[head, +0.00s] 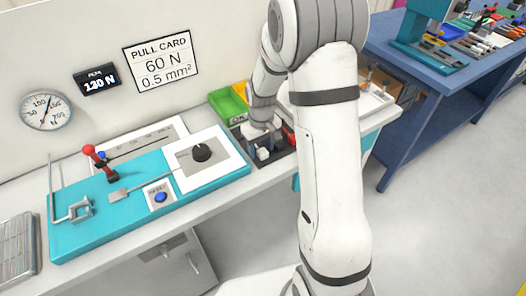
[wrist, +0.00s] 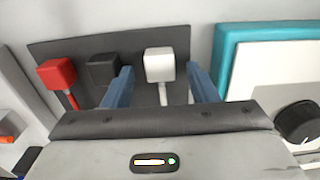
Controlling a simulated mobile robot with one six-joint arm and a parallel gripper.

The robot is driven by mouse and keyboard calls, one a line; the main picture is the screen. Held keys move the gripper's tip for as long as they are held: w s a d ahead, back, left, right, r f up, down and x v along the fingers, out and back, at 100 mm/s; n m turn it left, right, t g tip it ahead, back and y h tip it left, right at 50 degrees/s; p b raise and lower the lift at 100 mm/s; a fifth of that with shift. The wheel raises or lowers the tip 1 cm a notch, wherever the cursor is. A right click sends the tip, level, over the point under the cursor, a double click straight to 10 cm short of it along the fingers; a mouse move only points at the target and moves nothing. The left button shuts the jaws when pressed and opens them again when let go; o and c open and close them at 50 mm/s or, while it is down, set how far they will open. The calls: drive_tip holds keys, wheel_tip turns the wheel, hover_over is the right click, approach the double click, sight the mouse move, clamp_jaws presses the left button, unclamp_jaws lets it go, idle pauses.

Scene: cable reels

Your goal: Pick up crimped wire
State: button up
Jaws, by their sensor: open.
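Three crimped wires with block-shaped ends lie on a dark plate (wrist: 210,42): a red one (wrist: 57,73), a black one (wrist: 103,70) and a white one (wrist: 159,63). The task line does not say which colour. My gripper (wrist: 160,75) is open, its two blue fingers on either side of the white block and its thin stem. The left finger is close to the black block and partly covers it. I cannot tell whether either finger touches the white block. In the head view, my gripper (head: 262,142) is over the dark plate, partly hidden by my arm.
A teal pull-test bench (head: 95,222) with a blue button (head: 160,197) and a black knob (head: 201,152) stands left of the plate. A green bin (head: 228,107) is behind it. A wire rack (head: 17,245) is at far left. A blue table (head: 420,80) is at right.

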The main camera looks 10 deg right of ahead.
drive_tip(key=c, duration=1.1)
drive_tip(key=shift+r, duration=0.1)
wheel_tip(320, 180, up, 12)
wheel_tip(320, 180, up, 3)
drive_tip(key=p, duration=0.2)
drive_tip(key=shift+p, duration=0.3)
